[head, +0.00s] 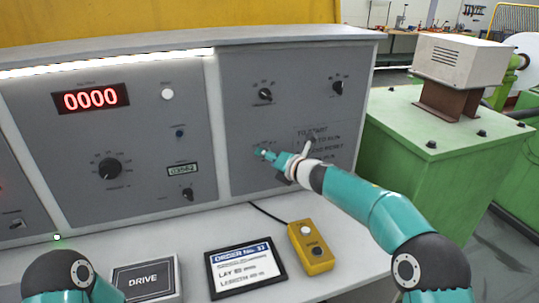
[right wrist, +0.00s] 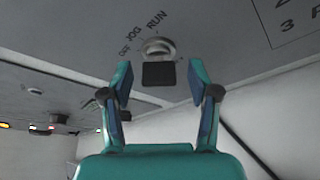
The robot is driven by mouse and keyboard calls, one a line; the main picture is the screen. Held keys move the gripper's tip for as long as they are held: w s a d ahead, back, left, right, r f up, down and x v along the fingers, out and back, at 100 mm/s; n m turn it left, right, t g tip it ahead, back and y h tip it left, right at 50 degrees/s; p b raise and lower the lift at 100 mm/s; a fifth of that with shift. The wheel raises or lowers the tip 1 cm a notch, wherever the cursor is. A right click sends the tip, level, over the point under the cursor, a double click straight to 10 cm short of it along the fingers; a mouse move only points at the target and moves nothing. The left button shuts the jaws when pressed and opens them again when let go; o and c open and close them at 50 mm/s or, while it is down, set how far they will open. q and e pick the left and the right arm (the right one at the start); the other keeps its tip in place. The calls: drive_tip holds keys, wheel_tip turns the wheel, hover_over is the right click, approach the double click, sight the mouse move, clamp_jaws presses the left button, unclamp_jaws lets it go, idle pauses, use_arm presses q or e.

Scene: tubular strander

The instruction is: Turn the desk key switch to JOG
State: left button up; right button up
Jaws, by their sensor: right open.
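The desk key switch (right wrist: 158,48) is a round metal lock with a black key (right wrist: 158,74) in it. OFF, JOG and RUN are printed around it, with JOG in the middle. I cannot tell for sure which label the key is turned to. My right gripper (right wrist: 160,82) is open, with one finger on each side of the key and a gap at both sides. In the head view the right gripper (head: 267,155) is at the lower part of the right desk panel (head: 238,118) and hides the switch. My left gripper is out of view.
Two black knobs (head: 265,95) (head: 338,88) sit higher on the right panel. A yellow button box (head: 311,247), an order display (head: 246,268) and a DRIVE plate (head: 145,279) are on the desk top below. A green machine (head: 425,165) stands right of the desk.

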drive_tip(key=shift+w, duration=0.1)
drive_tip(key=shift+f, duration=0.1)
clamp_jaws()
drive_tip(key=shift+f+m, duration=0.1)
drive_tip(key=shift+m, duration=0.2)
drive_tip(key=shift+y+b, duration=0.35)
drive_tip(key=shift+y, duration=0.05)
drive_tip(key=m+y+b, duration=0.1)
drive_tip(key=m, duration=0.1)
drive_tip(key=shift+d+f+m, duration=0.1)
drive_tip(key=shift+f+m, duration=0.05)
drive_tip(key=shift+m, duration=0.25)
drive_tip(key=shift+m+t+y+b, duration=0.7)
drive_tip(key=shift+m+b, duration=0.65)
drive_tip(key=shift+m, duration=0.55)
